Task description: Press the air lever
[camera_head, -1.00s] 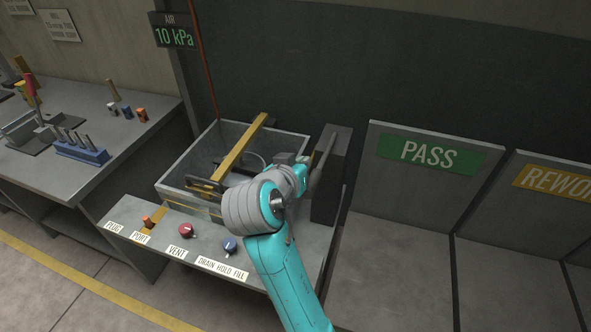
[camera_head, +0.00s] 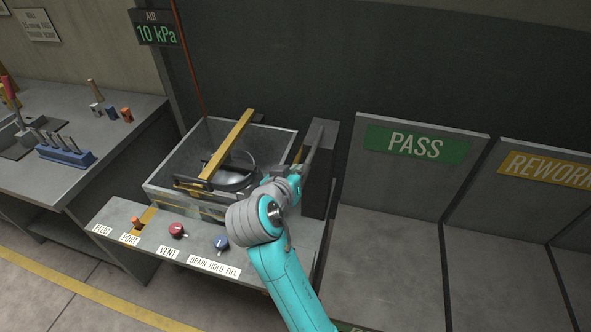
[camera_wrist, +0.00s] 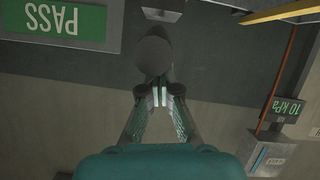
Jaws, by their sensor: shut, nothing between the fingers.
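The air lever shows in the wrist view as a dark grey rounded knob (camera_wrist: 152,56) with a stem behind it. It lies just beyond my gripper (camera_wrist: 161,97), whose fingers are shut and empty. I cannot tell whether the fingertips touch the knob. In the head view, my gripper (camera_head: 304,158) is beside the tall dark block (camera_head: 321,170) to the right of the tank, and the arm partly hides it. The air display (camera_head: 157,34) reads 10 kPa, and it also shows upside down in the wrist view (camera_wrist: 283,110).
The open tank (camera_head: 165,175) holds a round metal part (camera_head: 238,180) under a yellow bar (camera_head: 233,142). PASS (camera_head: 415,145) and REWORK (camera_head: 547,170) bays stand at the right.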

